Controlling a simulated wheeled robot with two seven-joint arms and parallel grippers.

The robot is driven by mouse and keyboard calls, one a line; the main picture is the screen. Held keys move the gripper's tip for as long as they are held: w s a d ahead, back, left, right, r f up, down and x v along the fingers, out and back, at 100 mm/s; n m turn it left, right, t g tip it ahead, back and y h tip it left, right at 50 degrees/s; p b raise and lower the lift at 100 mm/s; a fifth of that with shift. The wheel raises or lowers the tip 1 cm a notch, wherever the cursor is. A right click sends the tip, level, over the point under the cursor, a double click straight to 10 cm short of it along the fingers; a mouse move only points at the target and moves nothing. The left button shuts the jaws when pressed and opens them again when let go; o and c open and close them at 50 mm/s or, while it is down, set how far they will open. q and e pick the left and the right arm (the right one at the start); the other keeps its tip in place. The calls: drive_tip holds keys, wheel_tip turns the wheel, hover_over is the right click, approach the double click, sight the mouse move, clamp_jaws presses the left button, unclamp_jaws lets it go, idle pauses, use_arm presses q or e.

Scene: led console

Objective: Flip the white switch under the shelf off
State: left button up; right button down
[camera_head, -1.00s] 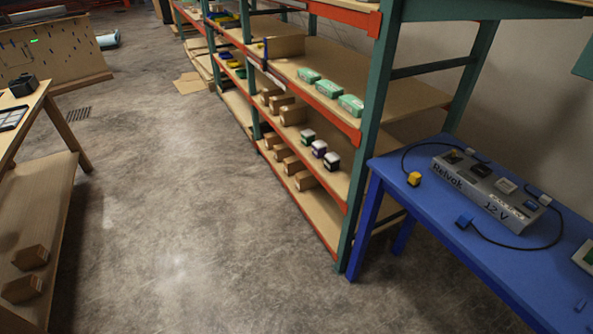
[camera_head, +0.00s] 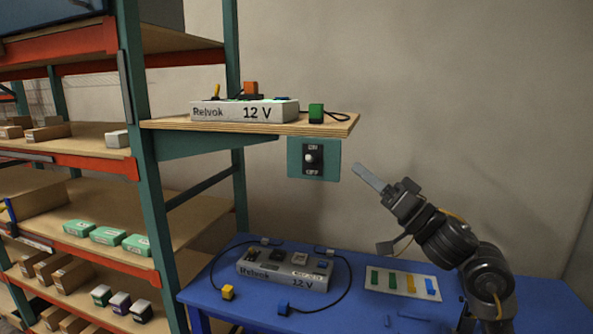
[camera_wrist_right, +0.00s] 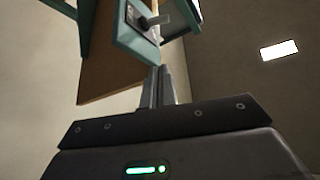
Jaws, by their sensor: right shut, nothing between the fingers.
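The white switch (camera_head: 309,158) is a small pale knob on a black plate with an ON label above and an OFF label below. Its green panel (camera_head: 329,170) hangs under the wooden shelf (camera_head: 335,127). Whether the knob points up or down is too small to tell. My right gripper (camera_head: 362,172) is shut and empty, to the right of the panel and apart from it. In the right wrist view, the shut fingers (camera_wrist_right: 158,85) point up towards the panel (camera_wrist_right: 137,46), with the pale switch lever (camera_wrist_right: 155,20) near its top. My left gripper is out of view.
A Relvok 12 V box (camera_head: 244,111) and a green block (camera_head: 316,113) stand on the shelf above the switch. Below, a blue table (camera_head: 215,290) holds another Relvok box (camera_head: 285,272). A green shelf post (camera_head: 148,190) stands left.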

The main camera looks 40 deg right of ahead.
sight(325, 150)
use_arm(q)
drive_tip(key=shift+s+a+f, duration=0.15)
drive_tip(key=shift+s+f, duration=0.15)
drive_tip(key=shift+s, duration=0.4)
use_arm(e)
drive_tip(key=shift+s+a+r+n+y, duration=0.1)
drive_tip(key=shift+s+r+n+y, duration=0.3)
drive_tip(key=shift+r+y, duration=0.3)
drive_tip(key=shift+r, duration=0.1)
